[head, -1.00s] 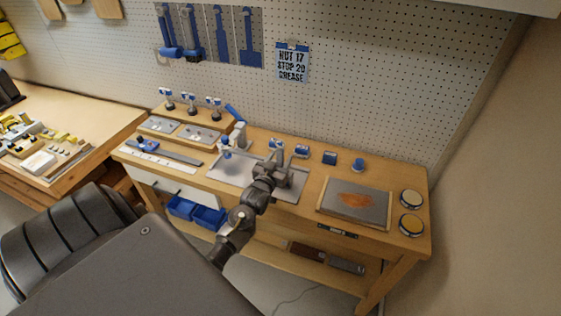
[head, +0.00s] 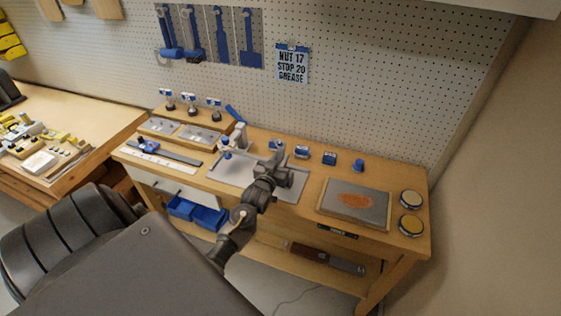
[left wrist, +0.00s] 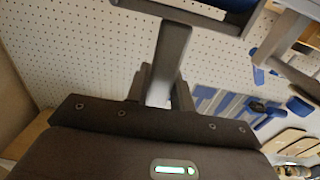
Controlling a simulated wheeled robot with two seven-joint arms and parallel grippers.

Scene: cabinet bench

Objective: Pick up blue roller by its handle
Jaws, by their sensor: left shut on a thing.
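My left gripper (head: 278,170) is just above the grey plate (head: 228,174) in the middle of the bench. In the left wrist view, the jaws (left wrist: 164,88) are shut on an upright handle (left wrist: 172,55). A dark frame tops this handle, and part of a blue roller (left wrist: 236,4) shows in it at the picture's upper edge. The rest of the roller is cut off there. In the head view, my gripper and arm hide most of the held roller. My right gripper is not in view.
A grey press (head: 240,136) with a blue lever stands left of the gripper. Several small blue-topped pieces, such as one blue block (head: 329,158), line the back. A stained plate (head: 352,203) and two round tins (head: 411,199) are on the right. Blue tools hang on the pegboard (head: 380,80).

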